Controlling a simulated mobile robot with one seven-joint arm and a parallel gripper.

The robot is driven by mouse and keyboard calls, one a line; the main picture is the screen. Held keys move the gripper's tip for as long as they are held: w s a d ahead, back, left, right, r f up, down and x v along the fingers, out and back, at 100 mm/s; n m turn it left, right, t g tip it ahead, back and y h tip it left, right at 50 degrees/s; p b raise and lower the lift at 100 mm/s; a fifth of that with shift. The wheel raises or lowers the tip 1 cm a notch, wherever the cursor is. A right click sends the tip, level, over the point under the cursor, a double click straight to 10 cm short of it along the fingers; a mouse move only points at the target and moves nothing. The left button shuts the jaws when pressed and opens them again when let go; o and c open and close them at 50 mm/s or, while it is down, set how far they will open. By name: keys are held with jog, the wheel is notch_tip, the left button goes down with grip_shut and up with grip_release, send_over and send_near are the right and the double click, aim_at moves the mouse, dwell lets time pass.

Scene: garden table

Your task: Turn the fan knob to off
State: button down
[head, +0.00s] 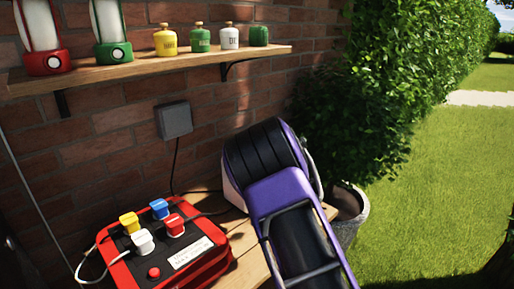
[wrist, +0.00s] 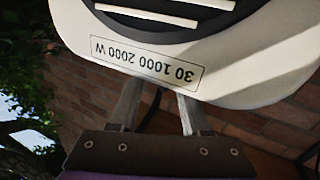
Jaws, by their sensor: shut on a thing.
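The fan (wrist: 255,75) is a white body with a dark grille, and its printed label reads "30 1000 2000 W" upside down in the wrist view. In the head view only a pale sliver of the fan (head: 232,190) shows on the table, behind my purple arm. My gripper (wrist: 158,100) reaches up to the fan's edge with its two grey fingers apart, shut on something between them. The fingertips and the fan knob are hidden behind the white casing, so the knob's setting does not show.
A red power box (head: 205,262) with several coloured plugs stands left of the fan on the wooden table (head: 249,272). A shelf (head: 150,66) with lanterns and small canisters hangs above. A grey wall socket (head: 174,120) and its cable are behind. A hedge (head: 385,70) is at right.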

jog(key=n+g+y, duration=0.1)
jog(key=y, duration=0.1)
jog(key=d+n+g+y, duration=0.1)
jog(key=n+g+y, duration=0.1)
jog(key=n+g+y+p, duration=0.1)
jog(key=n+y, duration=0.1)
jog(key=shift+w+d+r+g+y, duration=0.1)
jog(key=shift+w+d+g+y, duration=0.05)
jog(key=shift+w+g+y, duration=0.25)
jog(key=shift+w+d+n+g+y, duration=0.15)
jog(key=shift+n+g+y, duration=0.65)
jog(key=shift+n+g, duration=0.4)
jog(key=shift+w+a+n+g+y, duration=0.1)
jog(key=shift+n+g+y, duration=0.75)
jog(key=shift+g, duration=0.65)
jog(key=shift+n+g, duration=0.55)
jog(key=shift+g, duration=0.05)
jog(key=shift+c, duration=1.8)
grip_release()
jog(key=p+v, duration=0.1)
jog(key=v, duration=1.6)
jog(key=shift+d+f, duration=0.25)
jog(key=shift+f, duration=0.15)
